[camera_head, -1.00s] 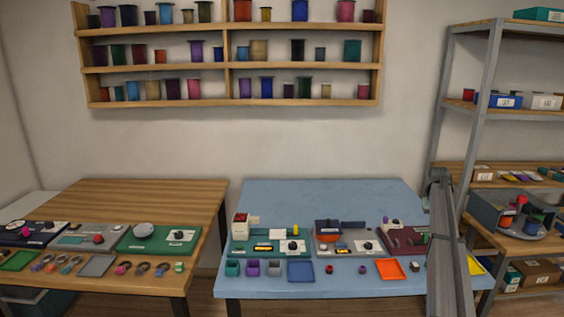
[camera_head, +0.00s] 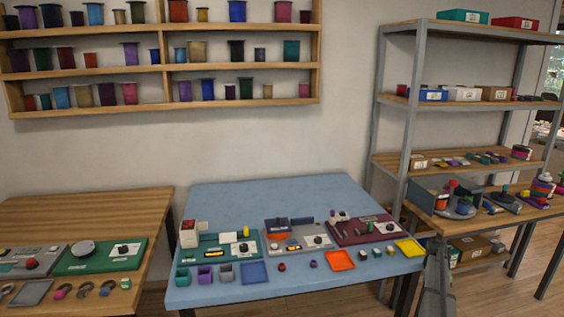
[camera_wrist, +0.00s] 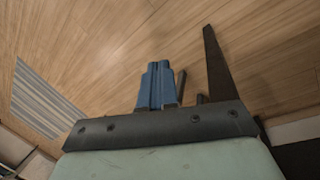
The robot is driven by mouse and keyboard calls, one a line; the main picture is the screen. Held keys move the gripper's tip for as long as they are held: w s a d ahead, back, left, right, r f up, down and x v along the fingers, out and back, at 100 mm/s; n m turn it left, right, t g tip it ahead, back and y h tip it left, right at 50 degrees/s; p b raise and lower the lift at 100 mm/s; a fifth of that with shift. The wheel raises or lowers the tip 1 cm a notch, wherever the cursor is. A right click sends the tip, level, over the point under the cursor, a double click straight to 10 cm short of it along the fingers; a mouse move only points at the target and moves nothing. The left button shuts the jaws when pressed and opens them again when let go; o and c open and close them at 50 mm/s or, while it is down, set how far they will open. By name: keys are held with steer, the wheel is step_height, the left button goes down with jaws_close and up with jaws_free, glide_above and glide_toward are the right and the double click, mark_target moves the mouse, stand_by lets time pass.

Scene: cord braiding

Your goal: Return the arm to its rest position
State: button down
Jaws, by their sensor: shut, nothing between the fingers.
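My gripper (camera_wrist: 160,86) shows in the wrist view as two blue fingers pressed together, with nothing between them. Behind the fingers is a wide wooden plank surface, well apart from them. In the head view a grey link of my arm stands at the bottom right, in front of the blue table (camera_head: 300,190). The gripper itself cannot be made out in the head view.
The blue table holds several machines, small cups and trays, such as an orange tray (camera_head: 340,260). A wooden table (camera_head: 90,207) stands at left, a metal shelf rack (camera_head: 395,130) at right. A spool shelf (camera_head: 220,104) hangs on the wall. The blue table's back half is clear.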

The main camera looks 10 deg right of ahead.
steer(key=s+a+f+n+g+y, duration=0.1)
steer(key=s+a+f, duration=0.3)
steer(key=a+f, duration=0.55)
steer(key=s+a+f+n, duration=0.1)
steer(key=s+a+f, duration=0.35)
steer(key=a, duration=1.05)
steer(key=s+a+f+n+g+y, duration=0.1)
steer(key=s+a+f, duration=0.3)
steer(key=a+f, duration=0.6)
steer(key=s+a+f+n+g, duration=0.1)
steer(key=s+a, duration=1)
steer(key=s, duration=0.3)
steer(key=s+a+f+n+g, duration=0.1)
steer(key=s+a+n, duration=0.1)
steer(key=s+a, duration=0.9)
steer(key=s, duration=0.3)
steer(key=shift+s+a+f+g, duration=0.25)
steer(key=shift+s+g, duration=0.05)
